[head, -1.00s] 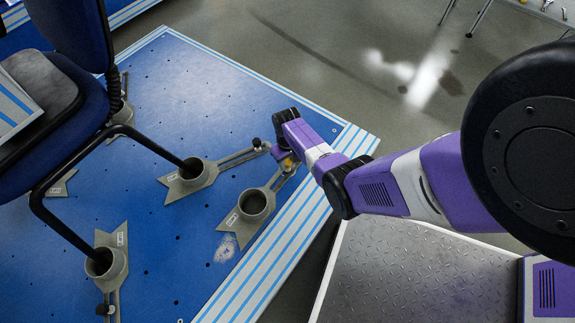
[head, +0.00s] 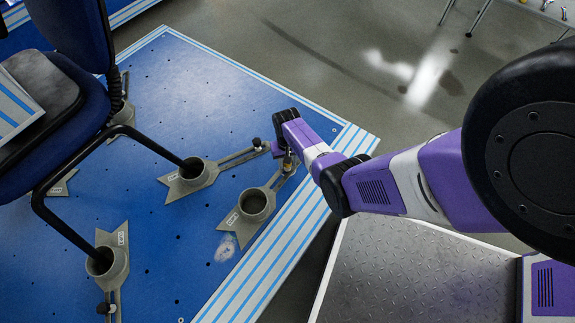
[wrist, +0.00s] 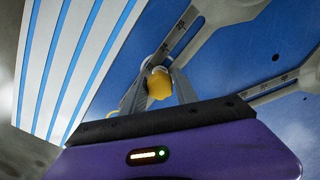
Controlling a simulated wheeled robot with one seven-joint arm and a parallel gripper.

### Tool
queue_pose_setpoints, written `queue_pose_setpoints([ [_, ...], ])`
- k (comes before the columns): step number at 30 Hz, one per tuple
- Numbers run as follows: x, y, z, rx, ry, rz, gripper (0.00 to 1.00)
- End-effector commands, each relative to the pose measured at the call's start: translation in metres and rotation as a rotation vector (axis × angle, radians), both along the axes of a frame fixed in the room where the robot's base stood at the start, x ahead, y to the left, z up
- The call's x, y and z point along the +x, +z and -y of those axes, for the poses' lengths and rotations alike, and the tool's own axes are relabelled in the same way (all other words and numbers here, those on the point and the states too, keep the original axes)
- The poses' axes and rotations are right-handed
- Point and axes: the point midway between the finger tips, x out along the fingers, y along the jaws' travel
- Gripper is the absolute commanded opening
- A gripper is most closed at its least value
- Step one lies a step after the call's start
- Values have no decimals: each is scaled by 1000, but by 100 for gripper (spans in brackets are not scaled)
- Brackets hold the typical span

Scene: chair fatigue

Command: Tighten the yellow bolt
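The yellow bolt (wrist: 160,83) shows in the wrist view between the two fingers of my gripper (wrist: 160,78). The fingers lie against both sides of its rounded yellow head, and no clear gap shows. The bolt sits at the slotted bar of a grey clamp (wrist: 185,35). In the head view my gripper (head: 288,163) points down at the outer end of the near grey clamp (head: 253,203), close to the blue platform's striped edge. There the bolt is mostly hidden by my gripper.
A blue platform (head: 200,95) with small holes carries several grey clamps. A blue office chair (head: 75,100) with black legs stands in the clamps at left. Another clamp (head: 190,178) with a dark knob lies just left of my gripper. Grey floor is open behind.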

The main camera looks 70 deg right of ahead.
Motion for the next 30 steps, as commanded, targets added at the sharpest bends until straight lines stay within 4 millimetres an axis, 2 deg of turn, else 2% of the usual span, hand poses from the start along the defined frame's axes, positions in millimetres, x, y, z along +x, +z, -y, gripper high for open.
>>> queue_pose_setpoints([
  [1, 0, 0, 0, 0, 1, 0, 48],
  [2, 0, 0, 0, 0, 1, 0, 53],
  [11, 0, 0, 0, -1, 9, 1, 53],
  [21, 0, 1, 1, -3, 315, 1, 53],
  [30, 0, 0, 1, -2, 355, 1, 53],
])
